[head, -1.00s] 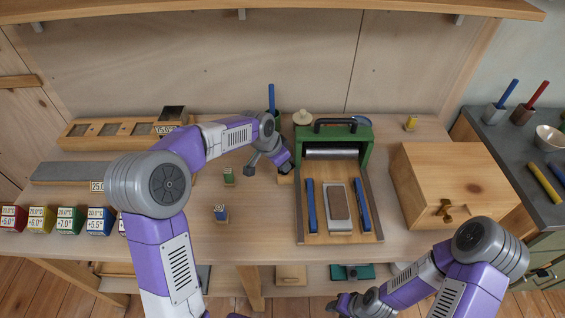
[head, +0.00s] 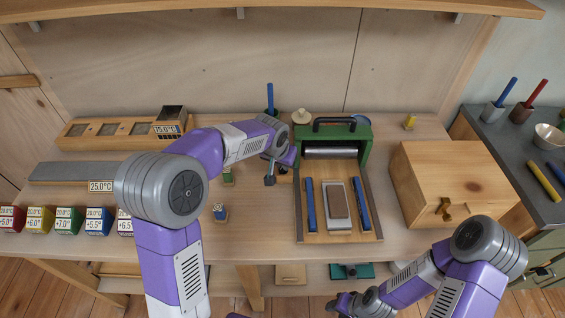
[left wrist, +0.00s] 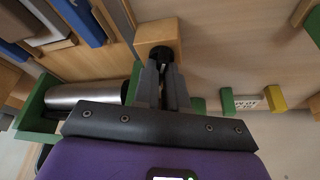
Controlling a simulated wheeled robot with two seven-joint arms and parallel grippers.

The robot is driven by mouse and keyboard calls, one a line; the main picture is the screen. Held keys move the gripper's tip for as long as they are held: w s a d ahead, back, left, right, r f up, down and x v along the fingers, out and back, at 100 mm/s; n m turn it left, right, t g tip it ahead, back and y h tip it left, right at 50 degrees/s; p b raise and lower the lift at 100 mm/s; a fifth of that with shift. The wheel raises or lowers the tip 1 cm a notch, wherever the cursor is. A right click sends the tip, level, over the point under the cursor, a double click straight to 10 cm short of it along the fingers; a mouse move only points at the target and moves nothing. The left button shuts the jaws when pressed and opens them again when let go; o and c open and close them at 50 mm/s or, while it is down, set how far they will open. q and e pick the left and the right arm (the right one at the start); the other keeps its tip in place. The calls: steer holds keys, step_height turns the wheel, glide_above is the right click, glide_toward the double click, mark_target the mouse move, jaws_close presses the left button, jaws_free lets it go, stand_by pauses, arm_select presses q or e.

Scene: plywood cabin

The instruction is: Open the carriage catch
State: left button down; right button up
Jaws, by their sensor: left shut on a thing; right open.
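The press has a green frame (head: 366,150) with a black handle and a metal roller (head: 330,153) above its wooden carriage bed (head: 342,237). A small wooden block with a dark round knob (left wrist: 160,53), which looks like the carriage catch, sits beside the press's left side. My left gripper (left wrist: 163,72) is shut on this knob in the left wrist view. In the head view my left gripper (head: 275,172) is left of the press and largely covers the block and knob. My right gripper (head: 345,303) is open and empty low in front of the table.
The bed carries two blue bars (head: 311,205) and a grey-framed plate (head: 339,206). A wooden box (head: 455,180) stands right of the press. Small weights (head: 219,212) and several coloured cubes (head: 69,220) stand to the left. The table front between is clear.

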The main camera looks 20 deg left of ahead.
arm_select(q)
steer(key=c, duration=1.2)
jaws_free()
steer(key=p+v, duration=0.2)
steer(key=v, duration=0.5)
steer(key=shift+s+r, duration=0.15)
steer(key=shift+r, duration=0.15)
